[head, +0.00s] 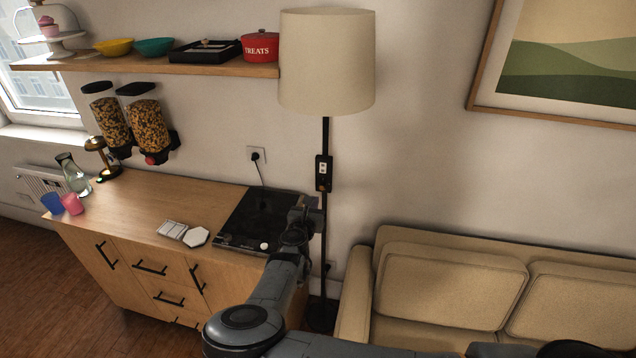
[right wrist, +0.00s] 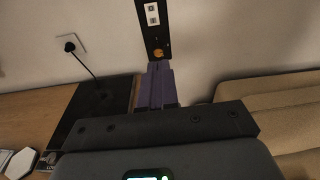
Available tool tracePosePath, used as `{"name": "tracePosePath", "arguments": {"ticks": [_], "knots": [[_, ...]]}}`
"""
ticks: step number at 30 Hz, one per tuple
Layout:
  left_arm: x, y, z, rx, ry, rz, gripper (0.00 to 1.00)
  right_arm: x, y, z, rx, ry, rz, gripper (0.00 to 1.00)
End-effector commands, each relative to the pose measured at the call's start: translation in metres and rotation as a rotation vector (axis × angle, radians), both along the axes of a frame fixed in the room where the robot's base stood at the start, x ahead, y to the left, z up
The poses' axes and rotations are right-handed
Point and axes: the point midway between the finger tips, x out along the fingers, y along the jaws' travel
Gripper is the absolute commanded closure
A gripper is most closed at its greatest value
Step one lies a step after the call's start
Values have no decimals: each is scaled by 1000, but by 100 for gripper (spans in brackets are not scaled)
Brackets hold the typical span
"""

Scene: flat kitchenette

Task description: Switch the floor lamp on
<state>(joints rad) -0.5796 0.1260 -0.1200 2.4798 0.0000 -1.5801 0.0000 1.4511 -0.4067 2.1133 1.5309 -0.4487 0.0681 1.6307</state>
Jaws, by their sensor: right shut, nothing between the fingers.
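The floor lamp (head: 327,62) has a cream drum shade on a dark pole, between the counter and the sofa. The shade shows no clear glow. A black switch box (head: 323,172) is fixed on the pole below the shade. In the right wrist view the switch box (right wrist: 151,28) shows a white plate with two dark marks, and an orange knob (right wrist: 158,54) near its lower end. My right gripper (head: 314,208) is shut and empty, just below the box. Its purple fingers (right wrist: 159,82) point up toward the knob; whether they touch it I cannot tell. My left gripper is out of view.
A wooden counter (head: 135,205) with a black cooktop (head: 262,212) lies left of the pole. A beige sofa (head: 450,285) stands to the right. A wall shelf (head: 200,68) is at upper left. A plugged socket (head: 256,154) is on the wall behind.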

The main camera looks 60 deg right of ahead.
Motion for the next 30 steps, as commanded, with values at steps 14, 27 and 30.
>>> {"name": "tracePosePath", "arguments": {"ticks": [14,27,30], "knots": [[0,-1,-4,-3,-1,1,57,10,0,18,-1,-42,0,100],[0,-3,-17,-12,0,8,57,16,-16,13,-3,-41,1,100],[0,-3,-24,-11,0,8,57,19,-25,11,-5,-38,2,100]]}}
